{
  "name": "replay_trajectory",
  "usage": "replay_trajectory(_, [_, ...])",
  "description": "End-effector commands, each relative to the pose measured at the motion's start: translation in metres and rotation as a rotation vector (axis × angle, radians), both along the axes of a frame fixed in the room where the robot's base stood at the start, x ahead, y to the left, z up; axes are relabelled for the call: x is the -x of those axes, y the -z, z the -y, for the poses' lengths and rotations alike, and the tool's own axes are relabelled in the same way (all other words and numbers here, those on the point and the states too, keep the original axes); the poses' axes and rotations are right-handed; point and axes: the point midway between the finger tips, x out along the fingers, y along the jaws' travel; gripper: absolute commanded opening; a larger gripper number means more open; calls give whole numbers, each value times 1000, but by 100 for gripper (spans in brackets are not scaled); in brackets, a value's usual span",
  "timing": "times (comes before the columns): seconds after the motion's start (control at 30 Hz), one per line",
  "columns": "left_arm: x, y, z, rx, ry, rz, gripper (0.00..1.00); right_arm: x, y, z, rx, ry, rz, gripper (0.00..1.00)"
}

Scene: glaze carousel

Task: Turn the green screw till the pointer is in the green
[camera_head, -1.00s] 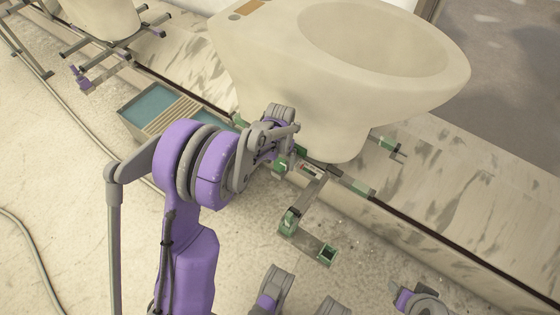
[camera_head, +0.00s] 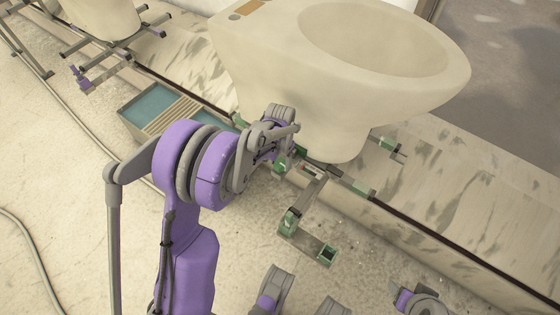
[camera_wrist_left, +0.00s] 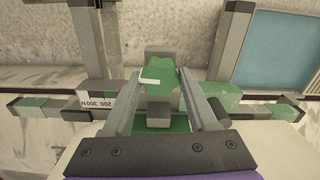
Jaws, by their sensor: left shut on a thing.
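The green screw (camera_wrist_left: 160,82) is between the two fingers of my left gripper (camera_wrist_left: 159,76) in the left wrist view, and the gripper is shut on it. A white mark shows on the screw's head. Left of it lies a white scale strip (camera_wrist_left: 97,101) with upside-down numbers and a bit of red at its right end. I cannot make out the pointer or which colour it is at. In the head view the left wrist hides the screw, beside the clamp frame (camera_head: 312,190) at the foot of the pale toilet bowl (camera_head: 290,95).
The bowl stands on a long stained bench (camera_head: 455,190), close behind my left wrist. A tray with blue-green compartments (camera_head: 150,107) is to the left. Another bowl (camera_head: 100,15) stands at the far left. A hose (camera_head: 60,92) crosses the floor.

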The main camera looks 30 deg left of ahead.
Motion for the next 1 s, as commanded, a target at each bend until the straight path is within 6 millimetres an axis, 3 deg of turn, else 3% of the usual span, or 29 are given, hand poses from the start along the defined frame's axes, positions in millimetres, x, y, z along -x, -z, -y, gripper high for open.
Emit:
replay_trajectory(0.6, [0,0,0,0,487,0,3,0,2,0,0,0,-1,60])
replay_trajectory(1.0, [0,0,0,0,637,0,3,0,2,0,0,0,-1,60])
